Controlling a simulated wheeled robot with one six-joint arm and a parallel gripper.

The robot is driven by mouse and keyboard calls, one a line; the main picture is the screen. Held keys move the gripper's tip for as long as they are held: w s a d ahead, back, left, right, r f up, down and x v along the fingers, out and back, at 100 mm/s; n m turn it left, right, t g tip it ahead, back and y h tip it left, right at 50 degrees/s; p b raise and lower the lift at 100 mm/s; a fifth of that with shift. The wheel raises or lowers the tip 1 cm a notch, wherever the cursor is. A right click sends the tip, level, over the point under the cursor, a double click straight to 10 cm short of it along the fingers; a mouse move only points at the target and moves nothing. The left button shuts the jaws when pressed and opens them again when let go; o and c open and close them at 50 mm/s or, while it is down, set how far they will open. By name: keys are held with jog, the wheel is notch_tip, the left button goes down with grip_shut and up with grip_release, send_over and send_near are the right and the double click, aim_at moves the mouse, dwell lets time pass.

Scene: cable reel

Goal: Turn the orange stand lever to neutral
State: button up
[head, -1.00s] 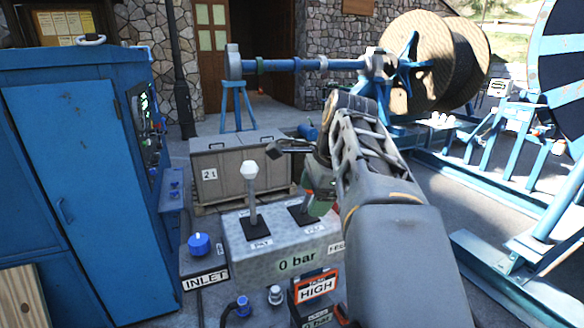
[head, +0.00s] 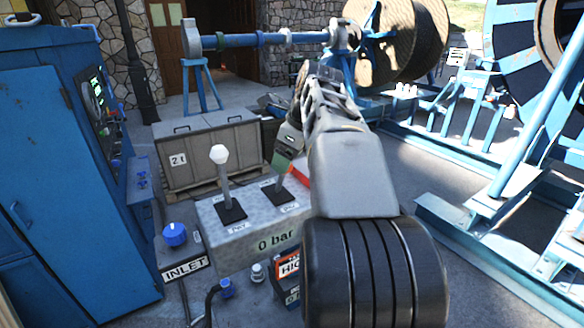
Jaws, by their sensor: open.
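A grey control box (head: 250,241) marked "0 bar" carries two levers. The left lever (head: 220,170) has a white knob and stands almost upright. The right lever (head: 279,185) shows only its lower shaft; its top is covered by my gripper (head: 286,150), so its knob colour and exact tilt cannot be told. A red-orange patch (head: 299,174) shows beside my arm; I cannot tell whether it belongs to the orange stand lever. My gripper is open above the right side of the box, partly hidden by my arm. Contact with the lever cannot be told.
A blue cabinet (head: 75,180) stands at the left. A blue INLET valve knob (head: 175,234) is left of the box, and an orange-edged "HIGH" sign (head: 287,267) is in front. A crate (head: 208,152) stands behind. Blue reel frames (head: 440,215) are at the right.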

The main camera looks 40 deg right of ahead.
aim_at(281, 178)
jog(key=shift+x, duration=1.1)
jog(key=shift+d+f, duration=0.1)
jog(key=shift+f, duration=0.4)
jog(key=shift+w+a+f, duration=0.15)
jog(key=shift+a, duration=0.05)
jog(key=shift+d, duration=0.1)
jog(key=shift+c, duration=0.5)
